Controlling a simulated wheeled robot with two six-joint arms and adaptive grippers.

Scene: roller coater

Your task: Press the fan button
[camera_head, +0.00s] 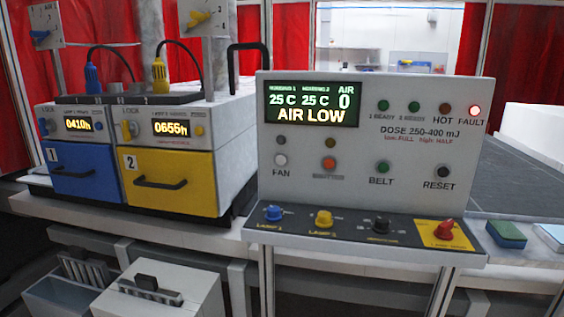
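The white control panel (420,90) stands upright on the bench, right of centre. The fan button (281,160) is a small pale round button at the panel's lower left, with the label FAN under it. A dark, unlit lamp (281,140) sits just above it. The display (312,104) reads 25 C, 25 C, AIR 0 and AIR LOW. The red FAULT lamp (474,110) is lit. Nothing covers the fan button. Neither of my grippers shows in the head view.
An orange-red shutter button (329,163), a green BELT button (382,169) and a black RESET button (443,171) share the row. Knobs, including a red one (443,229), stick up from the ledge below. Blue (85,171) and yellow (170,181) drawers stand left.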

